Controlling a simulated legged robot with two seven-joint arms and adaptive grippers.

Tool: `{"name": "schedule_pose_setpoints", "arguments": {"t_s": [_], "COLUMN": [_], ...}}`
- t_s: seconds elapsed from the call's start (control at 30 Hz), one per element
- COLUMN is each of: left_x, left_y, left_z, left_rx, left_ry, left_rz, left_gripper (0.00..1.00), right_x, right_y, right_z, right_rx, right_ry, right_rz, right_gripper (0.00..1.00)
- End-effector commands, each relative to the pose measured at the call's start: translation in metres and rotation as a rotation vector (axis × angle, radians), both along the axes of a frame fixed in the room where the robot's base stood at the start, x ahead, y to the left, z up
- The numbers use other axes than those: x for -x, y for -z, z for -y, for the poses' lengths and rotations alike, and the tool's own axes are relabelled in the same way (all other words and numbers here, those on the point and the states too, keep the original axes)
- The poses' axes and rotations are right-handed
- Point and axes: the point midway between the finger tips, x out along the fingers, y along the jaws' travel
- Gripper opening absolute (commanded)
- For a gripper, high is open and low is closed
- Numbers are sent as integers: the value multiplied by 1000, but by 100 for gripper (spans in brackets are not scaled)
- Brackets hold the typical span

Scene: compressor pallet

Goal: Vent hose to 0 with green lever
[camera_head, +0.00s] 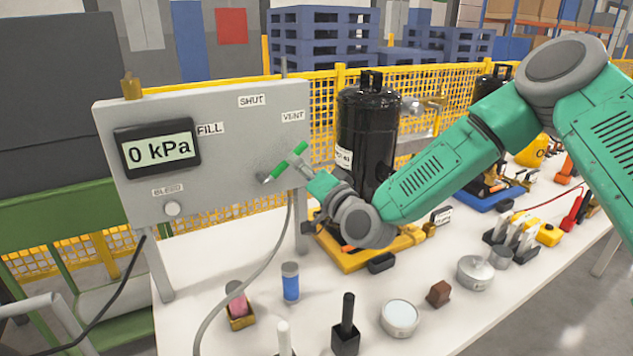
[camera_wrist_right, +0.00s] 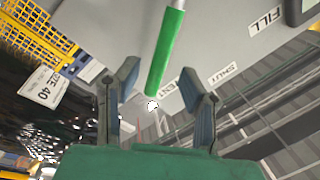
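The green lever (camera_head: 281,170) is on the right part of the grey panel (camera_head: 235,165), slanting up toward the VENT label (camera_head: 293,116). The panel's display (camera_head: 157,149) reads 0 kPa. My right gripper (camera_head: 297,165) is at the lever, partly hidden by its own arm. In the right wrist view, the green lever (camera_wrist_right: 166,52) lies between the two spread fingers of the right gripper (camera_wrist_right: 158,72), with a gap on both sides. A grey hose (camera_head: 249,272) runs down from the panel onto the table. My left gripper is not in view.
A black tank (camera_head: 366,135) stands just right of the panel on a yellow base. Small items, including a blue cylinder (camera_head: 290,282) and a round tin (camera_head: 399,317), stand on the white table (camera_head: 440,330).

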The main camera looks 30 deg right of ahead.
Motion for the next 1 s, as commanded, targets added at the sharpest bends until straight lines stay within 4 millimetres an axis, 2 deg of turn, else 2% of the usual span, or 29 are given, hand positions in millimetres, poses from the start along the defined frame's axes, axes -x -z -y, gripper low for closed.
{"name": "schedule_pose_setpoints", "arguments": {"t_s": [0.03, 0.2, 0.4, 0.57, 1.0], "left_x": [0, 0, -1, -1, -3], "left_y": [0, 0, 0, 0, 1], "left_z": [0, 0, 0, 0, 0], "left_rx": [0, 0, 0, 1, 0], "left_ry": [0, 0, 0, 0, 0], "left_rz": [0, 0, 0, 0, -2], "left_gripper": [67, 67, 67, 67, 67], "right_x": [12, 46, 72, 78, 78], "right_y": [2, 9, 13, 14, 14], "right_z": [3, 9, 13, 14, 14], "right_rx": [-4, -2, -1, 0, -1], "right_ry": [1, 0, 0, 0, 0], "right_rz": [-2, -4, -4, -3, -2], "right_gripper": [36, 36, 36, 36, 36]}}
